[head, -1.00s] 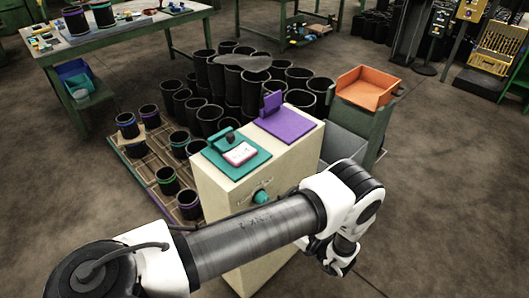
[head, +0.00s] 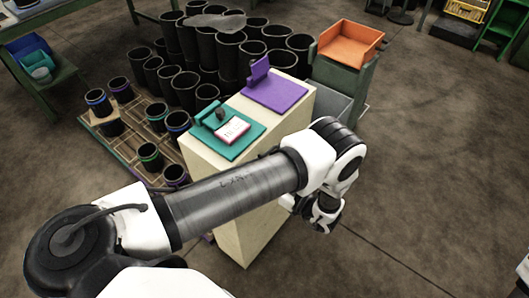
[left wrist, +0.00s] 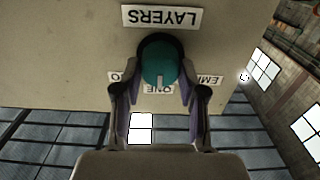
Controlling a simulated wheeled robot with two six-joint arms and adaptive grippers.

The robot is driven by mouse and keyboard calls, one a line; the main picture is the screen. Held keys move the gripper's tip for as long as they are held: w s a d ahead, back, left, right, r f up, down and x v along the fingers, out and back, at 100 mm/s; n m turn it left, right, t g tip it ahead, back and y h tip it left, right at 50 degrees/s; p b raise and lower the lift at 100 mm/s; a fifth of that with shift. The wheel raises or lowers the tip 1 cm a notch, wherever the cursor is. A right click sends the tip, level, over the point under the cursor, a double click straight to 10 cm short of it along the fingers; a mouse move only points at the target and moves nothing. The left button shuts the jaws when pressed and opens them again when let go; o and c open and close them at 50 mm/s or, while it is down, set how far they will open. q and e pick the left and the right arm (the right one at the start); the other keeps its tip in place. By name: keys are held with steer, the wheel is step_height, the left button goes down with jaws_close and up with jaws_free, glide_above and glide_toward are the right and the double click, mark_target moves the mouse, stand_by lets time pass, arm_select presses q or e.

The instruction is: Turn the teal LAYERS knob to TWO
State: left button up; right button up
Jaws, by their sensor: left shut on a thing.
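The teal LAYERS knob (left wrist: 160,60) sits on the front face of the cream cabinet (head: 254,228). In the left wrist view the lettering is upside down. The knob's pale pointer line is toward the ONE label (left wrist: 158,88). A partly covered label ending in O (left wrist: 118,77) is at left, and one starting with EM (left wrist: 208,79) is at right. The LAYERS label (left wrist: 161,17) is above. My left gripper (left wrist: 160,78) is shut on the knob, one finger on each side. In the head view my left arm hides the knob. My right gripper is not in view.
The cabinet top holds a teal plate (head: 249,145) with a white card (head: 232,130), and a purple plate (head: 275,95). An orange tray (head: 345,45) stands behind at right. Black sleeves (head: 183,85) crowd the floor behind and left.

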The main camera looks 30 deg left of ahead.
arm_select(q)
steer(key=shift+a, duration=0.1)
steer(key=m+b, duration=0.1)
steer(key=m, duration=0.3)
steer(key=m+b, duration=0.2)
steer(key=m, duration=0.2)
steer(key=shift+w+m, duration=0.2)
steer(key=shift+m, duration=0.1)
stand_by(0.7)
steer(key=o, duration=1)
steer(key=shift+o, duration=0.7)
steer(key=shift+a+f, duration=0.15)
steer(key=shift+a, duration=0.05)
steer(key=shift+d, duration=0.15)
